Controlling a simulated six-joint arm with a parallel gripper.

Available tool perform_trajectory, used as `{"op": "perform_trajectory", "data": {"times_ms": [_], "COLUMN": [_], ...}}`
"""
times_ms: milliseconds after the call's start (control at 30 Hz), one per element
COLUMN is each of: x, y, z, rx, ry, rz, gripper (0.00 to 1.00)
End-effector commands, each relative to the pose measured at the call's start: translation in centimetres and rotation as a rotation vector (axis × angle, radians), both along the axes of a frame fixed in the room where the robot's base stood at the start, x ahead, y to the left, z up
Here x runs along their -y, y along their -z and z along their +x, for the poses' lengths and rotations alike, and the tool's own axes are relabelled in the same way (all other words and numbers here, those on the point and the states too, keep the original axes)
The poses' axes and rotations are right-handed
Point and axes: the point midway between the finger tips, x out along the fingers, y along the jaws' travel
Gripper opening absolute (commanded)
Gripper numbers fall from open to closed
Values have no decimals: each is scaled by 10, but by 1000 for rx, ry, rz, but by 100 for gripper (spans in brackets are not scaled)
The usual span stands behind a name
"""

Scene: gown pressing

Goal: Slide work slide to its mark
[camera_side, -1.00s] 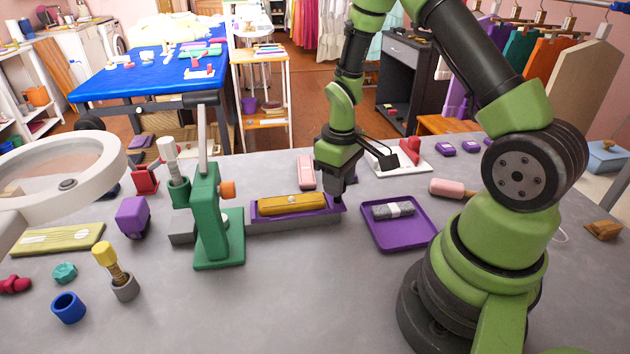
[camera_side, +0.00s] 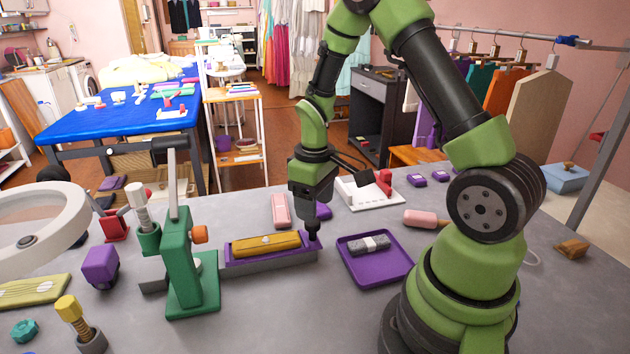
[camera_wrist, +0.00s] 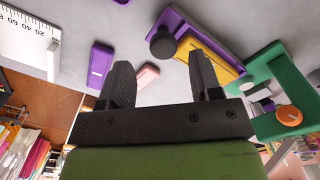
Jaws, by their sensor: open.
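The work slide appears to be the purple tray (camera_side: 232,262) carrying a yellow block (camera_side: 266,244), on a low grey rail right of the green press (camera_side: 183,255). In the wrist view the purple slide (camera_wrist: 190,24) has a round dark knob (camera_wrist: 163,43) at its near end, beside the yellow block (camera_wrist: 216,62). My gripper (camera_side: 313,236) points down at the slide's right end. In the wrist view my gripper (camera_wrist: 161,76) is open, and the knob appears between and beyond the fingertips. I cannot tell whether the fingers touch it. I cannot make out the mark.
A purple tray (camera_side: 376,272) with a grey bundle lies just right of the slide. A pink block (camera_side: 280,211) lies behind it, and a white board with a red part (camera_side: 368,193) stands farther back. A magnifier ring (camera_side: 45,225) is at the left.

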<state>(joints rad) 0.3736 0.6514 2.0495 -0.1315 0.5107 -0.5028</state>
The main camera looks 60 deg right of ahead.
Motion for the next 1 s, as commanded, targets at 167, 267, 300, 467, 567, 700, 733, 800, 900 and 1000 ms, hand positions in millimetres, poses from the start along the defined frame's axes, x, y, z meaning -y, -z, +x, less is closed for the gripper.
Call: {"op": "perform_trajectory", "data": {"times_ms": [167, 267, 300, 467, 567, 700, 733, 800, 900, 1000], "x": [1, 1, 1, 0, 0, 0, 0, -2, -11, -29], "y": [-36, -50, -54, -62, -62, -62, -62, -66, -83, -112], "z": [1, 0, 0, 0, -1, 0, 0, -1, -2, -8], "rx": [7, 4, 4, 0, -1, -1, 0, 10, 53, 131], "ry": [0, 0, 0, 0, 0, 0, 0, 4, 26, 70], "rz": [-3, -2, -2, 0, 0, 0, 0, -2, -7, -6], "gripper": [58, 58, 58, 58, 58, 58, 58, 58, 58, 58]}}
